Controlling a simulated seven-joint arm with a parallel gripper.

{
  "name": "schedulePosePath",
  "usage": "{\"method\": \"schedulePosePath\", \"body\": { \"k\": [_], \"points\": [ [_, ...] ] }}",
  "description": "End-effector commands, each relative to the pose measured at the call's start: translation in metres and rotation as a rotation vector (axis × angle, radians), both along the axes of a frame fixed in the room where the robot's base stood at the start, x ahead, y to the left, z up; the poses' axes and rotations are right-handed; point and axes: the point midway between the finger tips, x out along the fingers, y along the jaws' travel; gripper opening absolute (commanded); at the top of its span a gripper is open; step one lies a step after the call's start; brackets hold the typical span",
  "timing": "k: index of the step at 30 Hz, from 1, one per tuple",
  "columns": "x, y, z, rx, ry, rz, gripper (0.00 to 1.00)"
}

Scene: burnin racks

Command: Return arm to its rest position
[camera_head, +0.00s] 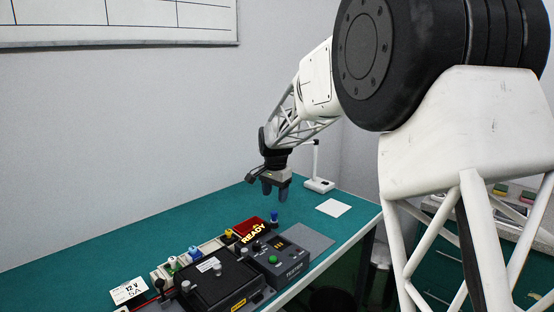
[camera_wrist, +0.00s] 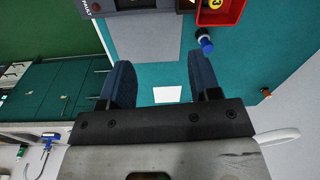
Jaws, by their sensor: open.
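My gripper (camera_head: 276,190) hangs over the green bench (camera_head: 110,243), pointing down, with its two dark fingers apart and nothing between them. In the wrist view the open gripper (camera_wrist: 160,82) shows the bench top and a white square beyond the fingers. My arm reaches from the right side of the head view, bent down over the bench. A blue-capped piece (camera_head: 274,217) stands on the bench just below the fingers; it also shows in the wrist view (camera_wrist: 205,43) beside the right finger, apart from it.
A tester box (camera_head: 290,262), a black case (camera_head: 218,284) and a red tray (camera_head: 249,229) marked READY stand at the front. A white stand (camera_head: 319,184) and a white square (camera_head: 334,208) lie behind. A second bench with coloured items (camera_head: 515,197) is at right.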

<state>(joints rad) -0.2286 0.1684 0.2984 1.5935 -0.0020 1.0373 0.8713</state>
Motion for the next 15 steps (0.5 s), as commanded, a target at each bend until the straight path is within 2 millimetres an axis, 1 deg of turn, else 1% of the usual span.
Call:
{"method": "schedulePosePath", "body": {
  "k": [1, 7, 15],
  "points": [
    [-0.012, -0.009, 0.01, 0.0, -0.007, 0.012, 0.57],
    [-0.059, -0.038, 0.036, -0.001, -0.026, 0.075, 0.57],
    [-0.126, -0.074, 0.062, -0.007, -0.051, 0.157, 0.57]
  ]
}}
